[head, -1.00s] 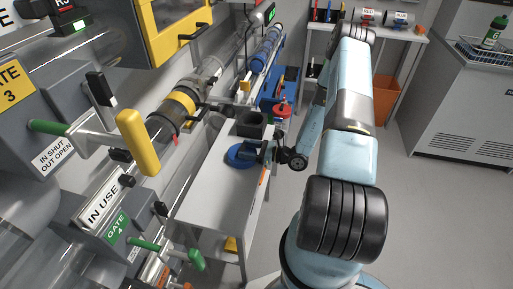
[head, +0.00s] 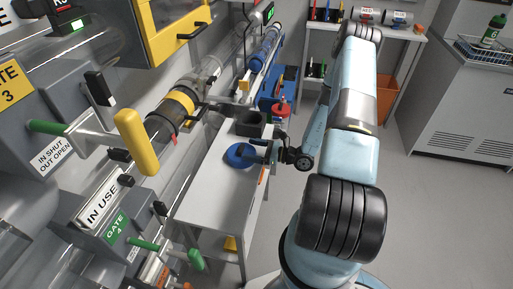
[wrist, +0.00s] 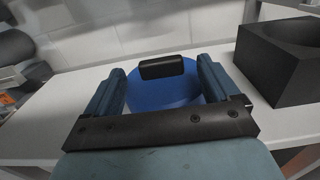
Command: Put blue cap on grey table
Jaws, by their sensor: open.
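The blue cap (head: 238,155) lies on the grey table (head: 212,192), a long narrow surface along the wall of tubes. It is a round disc with a black grip on it, seen in the wrist view (wrist: 160,95). My gripper (head: 262,149) is at the right side of the cap, low over the table. In the wrist view my gripper (wrist: 160,70) is open, with its blue fingers on either side of the cap's near part. I cannot tell whether a finger touches the cap.
A black block with a round hollow (head: 250,124) stands on the table just beyond the cap; it is at the right in the wrist view (wrist: 280,58). Tubes and gate levers (head: 137,142) line the left. The table's near part is bare.

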